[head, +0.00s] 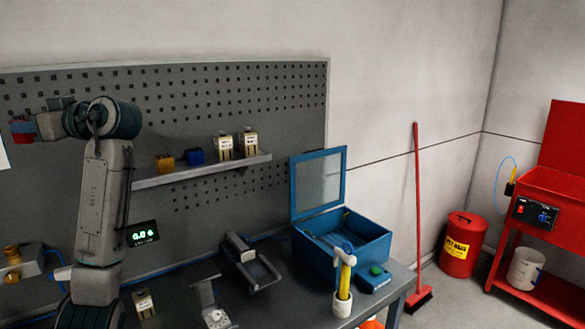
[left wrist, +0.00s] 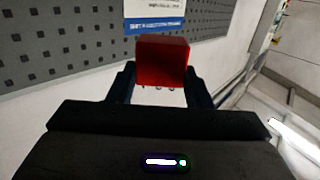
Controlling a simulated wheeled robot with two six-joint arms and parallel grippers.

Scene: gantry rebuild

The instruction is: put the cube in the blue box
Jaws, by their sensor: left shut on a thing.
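The red cube (left wrist: 162,60) is held between the two dark fingertips of my left gripper (left wrist: 160,88) in the left wrist view. In the head view, my left gripper (head: 24,130) is raised at the far left, in front of the pegboard, with the red cube (head: 19,126) in it. The blue box (head: 345,245) stands on the right part of the bench, with its lid raised at the back. The cube is far to the left of the box and well above the bench. My right gripper is not in view.
A shelf (head: 200,170) on the pegboard carries several small blocks. A grey bracket (head: 250,265) stands left of the box. A yellow-handled hammer (head: 344,280) stands in a cup before it, beside a blue device with a green button (head: 375,270).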

